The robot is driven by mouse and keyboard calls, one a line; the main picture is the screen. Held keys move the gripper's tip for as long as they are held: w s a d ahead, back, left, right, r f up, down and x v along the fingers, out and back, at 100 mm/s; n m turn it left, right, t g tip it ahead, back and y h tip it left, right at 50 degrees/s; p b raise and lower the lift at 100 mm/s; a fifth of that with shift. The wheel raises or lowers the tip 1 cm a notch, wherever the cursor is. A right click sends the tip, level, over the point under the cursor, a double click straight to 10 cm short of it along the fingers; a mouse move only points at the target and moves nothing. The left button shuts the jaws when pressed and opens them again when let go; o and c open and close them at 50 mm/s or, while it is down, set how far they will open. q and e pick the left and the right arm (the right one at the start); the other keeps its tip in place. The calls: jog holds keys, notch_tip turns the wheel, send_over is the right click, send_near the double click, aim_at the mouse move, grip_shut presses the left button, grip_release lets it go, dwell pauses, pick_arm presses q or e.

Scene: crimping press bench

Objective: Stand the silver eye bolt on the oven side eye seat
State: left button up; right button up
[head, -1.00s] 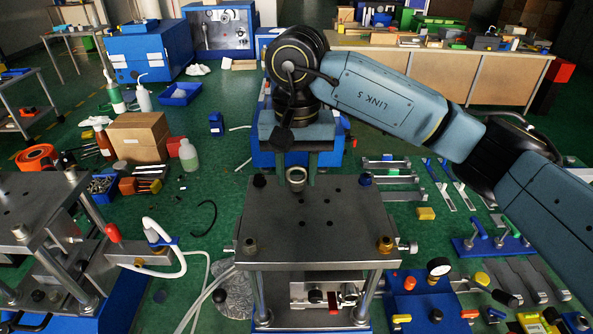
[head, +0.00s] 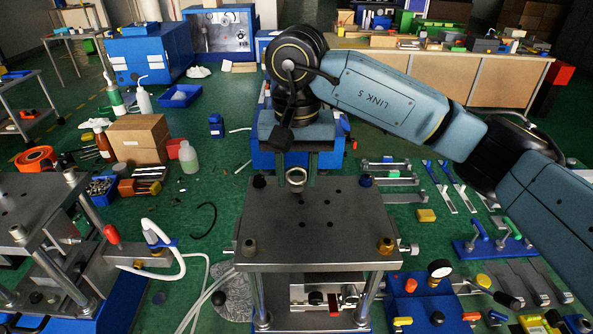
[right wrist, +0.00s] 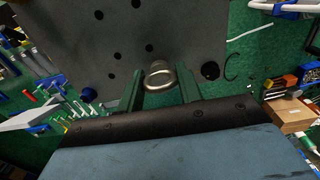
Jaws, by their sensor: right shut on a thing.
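The silver eye bolt (head: 296,179) is a small metal ring held at the far edge of the press's grey top plate (head: 318,240). My right gripper (head: 297,168) points down behind the plate and is shut on it. In the right wrist view the ring (right wrist: 160,76) sits between the two green fingers (right wrist: 160,92), against the plate's edge in the picture. Several dark holes show in the plate; I cannot tell which is the oven side eye seat. My left gripper is not in view.
A second press (head: 35,210) stands at the left. The plate's middle is clear.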

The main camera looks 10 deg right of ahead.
jog(key=shift+f+b, duration=0.35)
jog(key=shift+b, duration=0.1)
dwell(0.3)
dwell(0.5)
jog(key=m+b, duration=0.1)
jog(key=m, duration=0.1)
jog(key=shift+f+m, duration=0.1)
jog(key=shift+m, duration=0.2)
jog(key=m+b, duration=0.1)
jog(key=m, duration=0.2)
jog(key=shift+m+b, duration=0.65)
jog(key=shift+m, duration=1.05)
jog(key=o, duration=1.1)
